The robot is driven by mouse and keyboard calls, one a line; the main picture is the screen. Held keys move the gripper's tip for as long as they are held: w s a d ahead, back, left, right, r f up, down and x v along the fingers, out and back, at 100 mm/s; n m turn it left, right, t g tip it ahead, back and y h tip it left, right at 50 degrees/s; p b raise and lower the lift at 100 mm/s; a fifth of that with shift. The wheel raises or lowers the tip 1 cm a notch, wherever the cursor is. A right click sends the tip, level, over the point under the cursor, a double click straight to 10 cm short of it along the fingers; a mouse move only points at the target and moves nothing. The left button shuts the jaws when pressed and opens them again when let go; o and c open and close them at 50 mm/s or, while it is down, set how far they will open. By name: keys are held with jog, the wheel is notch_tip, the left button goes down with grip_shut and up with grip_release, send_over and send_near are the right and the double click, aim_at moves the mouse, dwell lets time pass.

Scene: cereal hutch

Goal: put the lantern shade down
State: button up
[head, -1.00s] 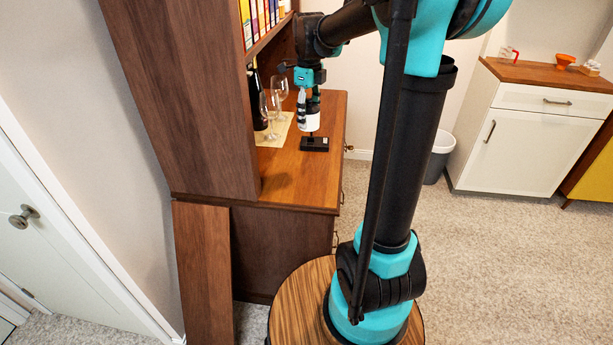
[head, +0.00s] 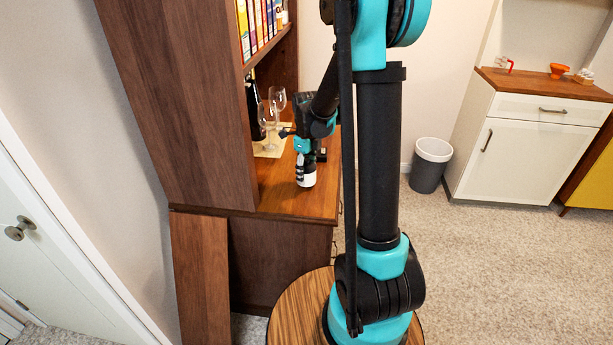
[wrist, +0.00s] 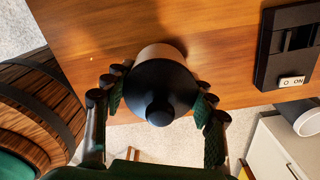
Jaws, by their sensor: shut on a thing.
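The lantern shade (head: 306,180) is a white cylinder with a dark cap. In the wrist view, its round black top with a knob (wrist: 160,88) faces me, with a little of the pale wall behind. My gripper (head: 305,162) is shut on the shade, its fingers on both sides of the cap. The shade is upright over the bare wooden counter of the hutch, close to an edge. I cannot tell whether its bottom touches the wood. The black lantern base (wrist: 262,70) with an ON label stands apart to the right in the wrist view.
Wine glasses (head: 277,98) and a dark bottle (head: 255,105) stand on a pale mat (head: 270,148) behind my gripper. The hutch's side panel (head: 180,90) rises at the left.

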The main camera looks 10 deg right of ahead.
jog(key=shift+f, duration=0.8)
jog(key=shift+f, duration=0.1)
jog(key=o, duration=1.2)
jog(key=shift+c, duration=0.2)
notch_tip(320, 180, up, 12)
jog(key=shift+s+r, duration=0.1)
jog(key=shift+s+d+n, duration=0.15)
jog(key=shift+s+n, duration=0.25)
jog(key=s+d+f+n+t, duration=0.2)
jog(key=s+f+n, duration=0.2)
jog(key=s+n, duration=0.6)
jog(key=s+d+f+n+t, duration=0.1)
jog(key=s+f+n, duration=0.4)
jog(key=s+n, duration=0.6)
jog(key=n+t, duration=0.1)
jog(key=n, duration=0.3)
jog(key=shift+d+f, duration=0.15)
jog(key=shift+d, duration=0.25)
